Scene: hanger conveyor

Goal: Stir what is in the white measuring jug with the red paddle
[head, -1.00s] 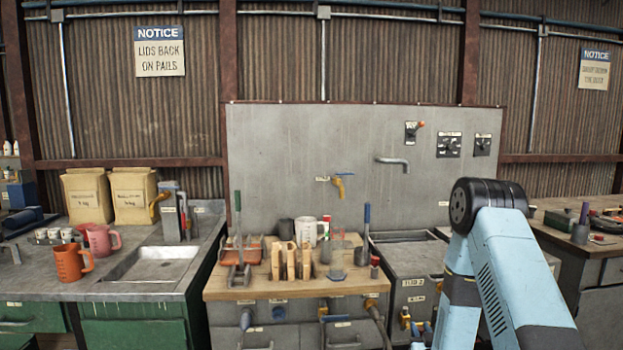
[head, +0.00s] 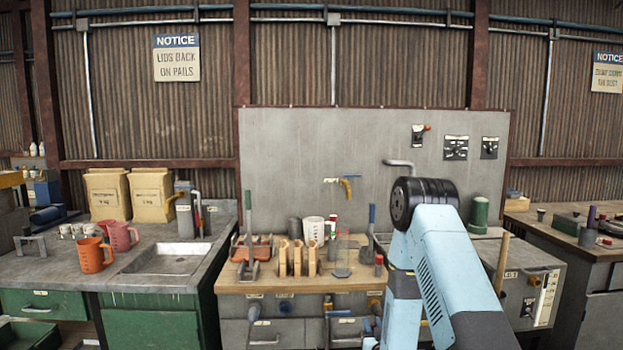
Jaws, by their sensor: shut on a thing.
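A white measuring jug (head: 313,232) stands upright toward the back of the wooden-topped bench, behind the light wooden blocks. Its inside cannot be seen from here.
Wooden blocks (head: 297,260), a green-handled tool (head: 248,225) and a blue-handled tool (head: 371,230) crowd the bench top (head: 265,285). Orange (head: 92,256) and pink (head: 121,237) jugs stand left of the sink (head: 168,262). A green cylinder (head: 480,215) stands at right.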

